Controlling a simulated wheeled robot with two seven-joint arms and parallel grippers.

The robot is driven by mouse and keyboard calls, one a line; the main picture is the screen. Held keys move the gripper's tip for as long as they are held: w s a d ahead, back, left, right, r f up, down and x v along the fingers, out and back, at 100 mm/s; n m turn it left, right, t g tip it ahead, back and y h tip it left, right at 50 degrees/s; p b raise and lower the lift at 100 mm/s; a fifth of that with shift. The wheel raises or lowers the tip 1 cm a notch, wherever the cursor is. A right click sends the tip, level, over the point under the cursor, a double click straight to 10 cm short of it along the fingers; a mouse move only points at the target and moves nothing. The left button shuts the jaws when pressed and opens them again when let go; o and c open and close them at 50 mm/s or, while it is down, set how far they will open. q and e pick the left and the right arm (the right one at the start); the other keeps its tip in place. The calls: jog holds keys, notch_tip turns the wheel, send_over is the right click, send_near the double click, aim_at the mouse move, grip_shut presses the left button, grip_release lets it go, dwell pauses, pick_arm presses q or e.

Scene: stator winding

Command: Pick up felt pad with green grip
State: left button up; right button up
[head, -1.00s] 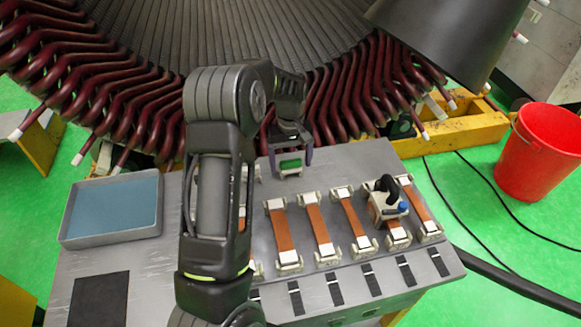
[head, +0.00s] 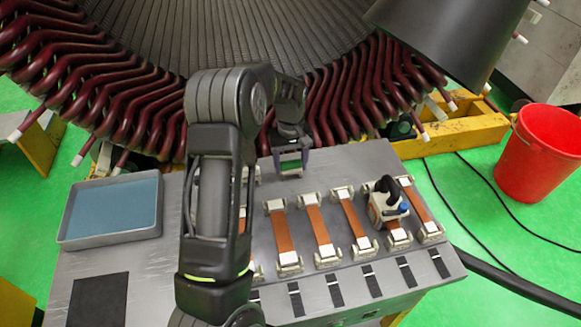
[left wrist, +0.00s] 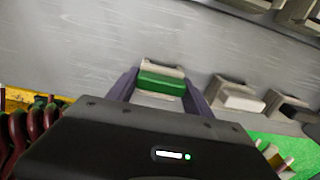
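The felt pad with green grip (left wrist: 162,84) lies on the grey table top, its pale body showing around the green block in the left wrist view. In the head view its green grip (head: 290,164) is partly covered by my left gripper (head: 290,160). In the left wrist view the purple fingers of my left gripper (left wrist: 161,80) stand on both sides of the green grip, close to its ends. The fingers are apart; firm contact cannot be made out. My right gripper is not in view.
A blue-lined tray (head: 112,208) is at the table's left. Several copper strips in pale holders (head: 318,232) fill the front right. A white block with a black handle (head: 388,205) sits among them. The stator with dark red coils (head: 90,90) stands behind, and a red bucket (head: 545,155) right.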

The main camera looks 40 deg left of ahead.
pick_arm(q)
jog(key=c, duration=0.9)
jog(key=shift+c, duration=0.2)
notch_tip(320, 180, up, 10)
jog(key=shift+r+p, duration=0.1)
jog(key=shift+p, duration=0.3)
